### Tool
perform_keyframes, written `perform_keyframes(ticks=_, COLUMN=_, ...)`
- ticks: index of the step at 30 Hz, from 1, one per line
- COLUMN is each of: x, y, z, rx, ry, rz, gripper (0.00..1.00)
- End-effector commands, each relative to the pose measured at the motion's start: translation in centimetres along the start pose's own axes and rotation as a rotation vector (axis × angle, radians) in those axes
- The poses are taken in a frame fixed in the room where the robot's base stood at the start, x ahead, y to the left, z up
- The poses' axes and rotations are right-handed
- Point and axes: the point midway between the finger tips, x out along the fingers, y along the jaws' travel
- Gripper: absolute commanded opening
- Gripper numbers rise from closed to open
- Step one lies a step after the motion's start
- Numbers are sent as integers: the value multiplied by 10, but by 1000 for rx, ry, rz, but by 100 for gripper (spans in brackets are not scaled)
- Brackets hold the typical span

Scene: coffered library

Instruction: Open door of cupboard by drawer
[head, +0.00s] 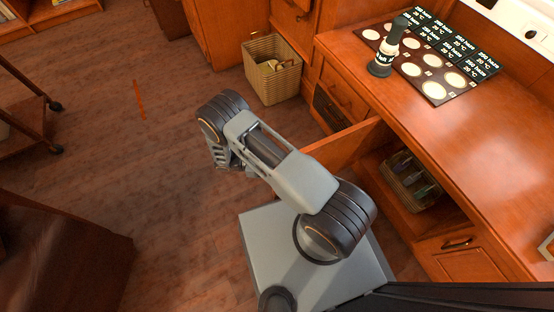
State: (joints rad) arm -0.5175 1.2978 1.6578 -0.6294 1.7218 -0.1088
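The cupboard (388,192) is under the wooden counter on the right, with its opening showing. Its wooden door (345,146) stands open, swung out from the cabinet front; my arm covers its outer end. A wicker basket with bottles (408,184) is inside the cupboard. A closed drawer (462,252) with a dark handle is to the right of the opening. My arm reaches out over the floor to the left of the door. Slatted grey parts show under its far joint, but I cannot make out my gripper's fingers or whether they touch anything.
More drawers (342,97) are left of the cupboard. A wicker bin (272,70) stands on the floor beyond. The counter (430,133) holds a dark board with pale discs (434,89) and a dark-and-white bottle-like object (385,62). The floor at left is mostly clear; dark furniture (60,260) stands at lower left.

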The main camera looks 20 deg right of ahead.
Motion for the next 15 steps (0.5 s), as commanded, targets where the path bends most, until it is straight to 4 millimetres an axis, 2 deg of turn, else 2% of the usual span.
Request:
perform_keyframes(ticks=14, x=2, y=-1, z=0, rx=-1, ry=-1, rz=-21, gripper=0)
perform_keyframes(ticks=15, x=2, y=-1, z=0, rx=-1, ry=-1, rz=-22, gripper=14)
